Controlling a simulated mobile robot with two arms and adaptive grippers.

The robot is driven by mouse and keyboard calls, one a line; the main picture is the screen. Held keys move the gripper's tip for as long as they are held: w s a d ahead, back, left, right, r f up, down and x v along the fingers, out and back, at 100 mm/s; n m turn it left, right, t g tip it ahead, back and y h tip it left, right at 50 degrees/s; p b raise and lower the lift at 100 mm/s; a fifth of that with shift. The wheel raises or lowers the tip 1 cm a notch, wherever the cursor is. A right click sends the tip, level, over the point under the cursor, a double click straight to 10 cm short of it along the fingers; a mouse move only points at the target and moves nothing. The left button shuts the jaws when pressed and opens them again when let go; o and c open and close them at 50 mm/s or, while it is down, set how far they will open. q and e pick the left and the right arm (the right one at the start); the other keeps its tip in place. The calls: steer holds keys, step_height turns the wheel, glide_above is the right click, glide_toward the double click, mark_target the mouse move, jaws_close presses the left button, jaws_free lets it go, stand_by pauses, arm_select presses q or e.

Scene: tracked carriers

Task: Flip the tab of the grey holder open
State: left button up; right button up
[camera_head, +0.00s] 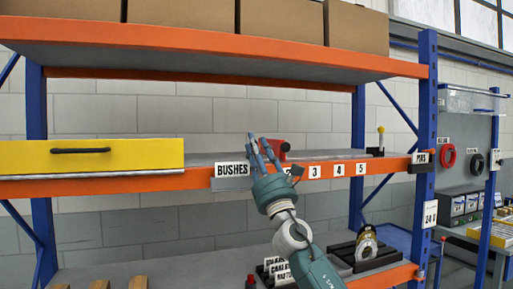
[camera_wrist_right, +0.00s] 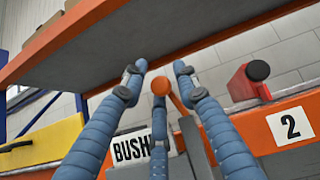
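My right gripper (camera_head: 262,148) is in front of the orange shelf edge, just right of the BUSHES label (camera_head: 231,169). In the right wrist view its three blue fingers (camera_wrist_right: 160,80) are spread and not closed together. An orange lever with a round knob (camera_wrist_right: 160,87) shows between the fingers; I cannot tell whether they touch it. A grey upright plate (camera_wrist_right: 194,148) stands beside the lever, partly hidden by a finger. It may be part of the grey holder. In the head view the gripper hides most of this spot. My left gripper is not in view.
A red block with a black knob (camera_wrist_right: 257,72) sits on the shelf just right of the gripper. A yellow drawer (camera_head: 140,155) is at left. The upper shelf (camera_head: 200,39) hangs overhead. Numbered labels (camera_head: 338,170) run along the orange edge.

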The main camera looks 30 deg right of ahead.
jaws_close()
steer(key=shift+m+h, duration=0.4)
steer(key=shift+h, duration=0.1)
steer(key=shift+s+d+r+m+g+h+p, duration=0.1)
steer(key=shift+d+m+g+h, duration=0.2)
steer(key=shift+m+g+h, duration=1.15)
steer(key=shift+s+d+f+m+g+h+p, duration=0.1)
steer(key=shift+d+m+g+h, duration=0.3)
steer(key=shift+m+h, duration=1.95)
steer(key=shift+s+d+r+m+g+h+p, duration=0.15)
steer(key=shift+m+g+h, duration=1.1)
steer(key=shift+m, duration=1.15)
steer(key=shift+o, duration=2)
jaws_free()
steer(key=shift+d, duration=0.2)
